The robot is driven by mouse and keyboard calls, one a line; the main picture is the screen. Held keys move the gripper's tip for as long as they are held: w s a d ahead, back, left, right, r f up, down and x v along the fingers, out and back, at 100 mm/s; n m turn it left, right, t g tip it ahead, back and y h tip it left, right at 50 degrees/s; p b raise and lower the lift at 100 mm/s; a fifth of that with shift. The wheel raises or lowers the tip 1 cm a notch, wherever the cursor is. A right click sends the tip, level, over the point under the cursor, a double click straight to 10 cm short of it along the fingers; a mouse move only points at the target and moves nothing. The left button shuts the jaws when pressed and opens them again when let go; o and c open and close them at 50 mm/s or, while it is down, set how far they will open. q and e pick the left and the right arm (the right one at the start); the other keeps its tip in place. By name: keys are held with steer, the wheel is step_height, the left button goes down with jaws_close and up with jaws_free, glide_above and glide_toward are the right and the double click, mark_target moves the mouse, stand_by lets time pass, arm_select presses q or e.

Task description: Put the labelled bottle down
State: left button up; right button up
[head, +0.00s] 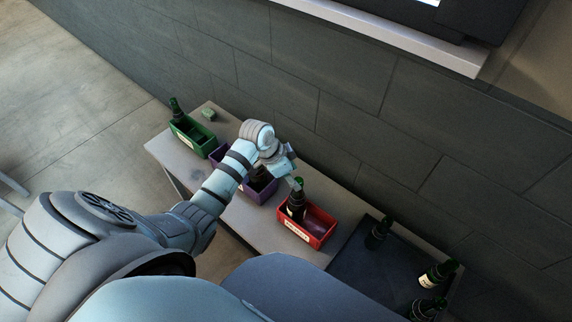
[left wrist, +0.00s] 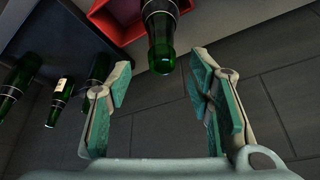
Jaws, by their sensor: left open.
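A dark green bottle (head: 297,201) with a light label stands in the red bin (head: 319,240), at its left end. In the left wrist view the bottle (left wrist: 161,40) points its neck toward my jaws, with the red bin (left wrist: 104,28) behind it. My left gripper (head: 292,168) is just above and behind this bottle in the head view. In the left wrist view the left gripper (left wrist: 160,92) has its jaws wide apart, with nothing between the fingertips but space near the bottle's mouth. My right gripper is not in view.
A green bin (head: 196,139) with a bottle (head: 176,108) and a purple bin (head: 262,193), partly hidden by my arm, stand on the same table (head: 235,215). A dark tray (head: 365,265) at the right holds several bottles. A wall runs behind.

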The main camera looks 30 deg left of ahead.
arm_select(q)
steer(key=p+v, duration=0.1)
steer(key=v, duration=0.5)
steer(key=s+a+f+n+y, duration=0.1)
steer(key=s+f+n, duration=0.1)
steer(key=s+f, duration=0.45)
steer(key=s+a+f+n+g+y, duration=0.1)
steer(key=s+f+n, duration=0.15)
steer(key=f, duration=0.65)
steer(key=s+a+f+n+y, duration=0.1)
steer(key=s+f+n, duration=0.1)
steer(key=s+f, duration=0.45)
steer(key=s+d+f, duration=0.1)
steer(key=s+f, duration=0.3)
steer(key=s, duration=0.4)
steer(key=s+d+f+g, duration=0.1)
steer(key=s+f, duration=0.3)
steer(key=s, duration=0.3)
steer(key=s+d+f, duration=0.1)
steer(key=s+f, duration=0.3)
steer(key=s, duration=0.4)
steer(key=shift+s+d+f+n+y, duration=0.15)
steer(key=shift+s+d+n+y, duration=0.1)
steer(key=shift+s+n+y, duration=0.15)
steer(key=shift+w, duration=0.1)
